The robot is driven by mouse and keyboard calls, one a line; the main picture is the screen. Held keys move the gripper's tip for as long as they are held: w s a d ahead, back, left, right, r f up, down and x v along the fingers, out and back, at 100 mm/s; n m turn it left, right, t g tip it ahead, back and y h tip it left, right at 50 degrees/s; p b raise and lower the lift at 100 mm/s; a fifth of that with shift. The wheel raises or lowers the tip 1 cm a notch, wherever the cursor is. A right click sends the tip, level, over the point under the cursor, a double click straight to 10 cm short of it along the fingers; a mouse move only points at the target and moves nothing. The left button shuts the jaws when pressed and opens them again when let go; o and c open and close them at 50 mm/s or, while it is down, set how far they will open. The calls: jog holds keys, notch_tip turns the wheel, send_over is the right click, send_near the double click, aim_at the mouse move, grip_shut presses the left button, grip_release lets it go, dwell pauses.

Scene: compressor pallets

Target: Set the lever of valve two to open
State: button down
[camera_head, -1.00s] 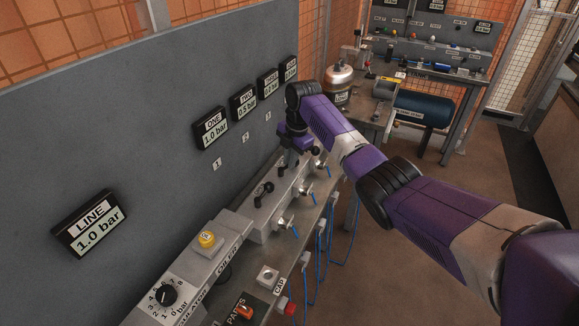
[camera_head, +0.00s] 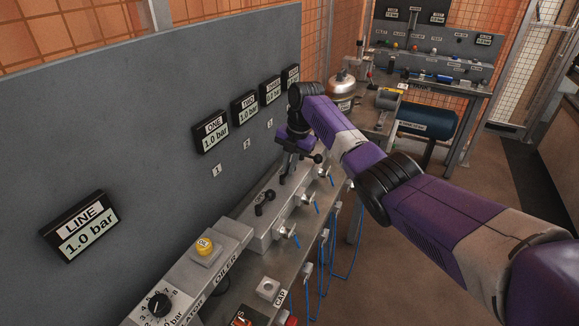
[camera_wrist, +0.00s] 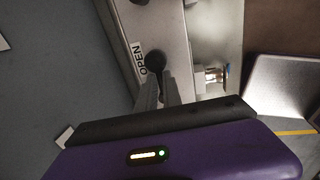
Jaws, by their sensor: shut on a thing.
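The manifold block (camera_head: 262,228) runs along the bench below the grey panel. One black lever (camera_head: 264,197) shows bare on it; the lever of valve two is mostly hidden by my gripper. My gripper (camera_head: 286,176) reaches down over the block just beyond that bare lever. In the wrist view my gripper (camera_wrist: 161,92) is shut on a lever with a black round knob (camera_wrist: 154,62), beside an OPEN label (camera_wrist: 139,58). Display TWO (camera_head: 245,107) seems to read 1.0 bar, as does display ONE (camera_head: 212,131).
The LINE display (camera_head: 82,228) reads 1.0 bar. The regulator dial (camera_head: 158,304) and yellow oiler cap (camera_head: 205,245) are at the near end. Blue hoses (camera_head: 333,250) hang from the block's front fittings. A metal tank (camera_head: 342,84) and blue cylinder (camera_head: 428,123) stand beyond.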

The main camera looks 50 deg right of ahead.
jog(key=shift+s+d+f, duration=0.1)
jog(key=shift+d, duration=0.35)
jog(key=c, duration=1.5)
grip_release()
jog(key=shift+d, duration=0.1)
jog(key=shift+a, duration=0.2)
jog(key=shift+r, duration=0.4)
notch_tip(320, 180, up, 7)
jog(key=s, duration=0.1)
jog(key=shift+d, duration=0.2)
jog(key=shift+s+f, duration=0.1)
jog(key=shift+s, duration=0.1)
